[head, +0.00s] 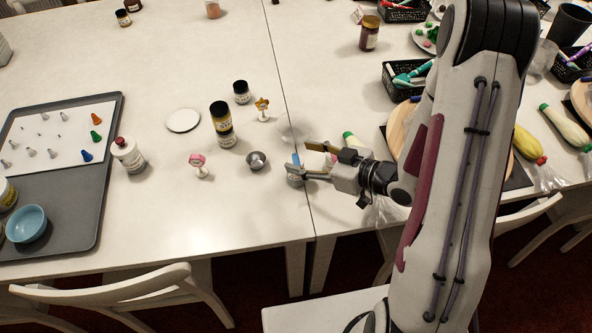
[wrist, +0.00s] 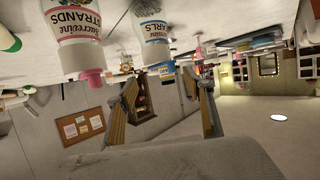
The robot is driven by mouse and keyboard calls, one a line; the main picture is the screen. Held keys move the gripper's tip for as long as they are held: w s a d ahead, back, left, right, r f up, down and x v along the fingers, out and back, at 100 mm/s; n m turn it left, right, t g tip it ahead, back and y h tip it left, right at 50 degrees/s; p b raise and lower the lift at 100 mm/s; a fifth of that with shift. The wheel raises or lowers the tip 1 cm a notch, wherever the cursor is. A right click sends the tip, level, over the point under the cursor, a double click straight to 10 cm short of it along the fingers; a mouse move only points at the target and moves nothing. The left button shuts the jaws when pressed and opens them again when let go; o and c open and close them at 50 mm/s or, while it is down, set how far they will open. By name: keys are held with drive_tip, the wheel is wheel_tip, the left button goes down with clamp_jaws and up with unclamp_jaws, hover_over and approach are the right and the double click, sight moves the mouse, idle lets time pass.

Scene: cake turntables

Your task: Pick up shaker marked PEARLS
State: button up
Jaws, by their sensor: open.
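In the head view a small blue-and-white shaker (head: 293,181), likely the same one, stands near the table seam, partly behind a finger. My gripper (head: 307,160) is open and low over the table beside it. In the wrist view the gripper (wrist: 160,80) has its fingers apart, with the shaker just ahead between the tips. Nothing is held.
A pink shaker marked STRANDS (wrist: 80,38) stands close beside it. A small metal cup (head: 257,161), a pink-topped stamp (head: 199,165) and dark-lidded jars (head: 220,115) are left of my gripper. A grey tray (head: 90,190) lies far left.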

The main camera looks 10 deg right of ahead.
sight(303, 165)
drive_tip(key=shift+f, duration=0.1)
idle(0.3)
drive_tip(key=shift+f, duration=1.55)
drive_tip(key=shift+x, duration=1.45)
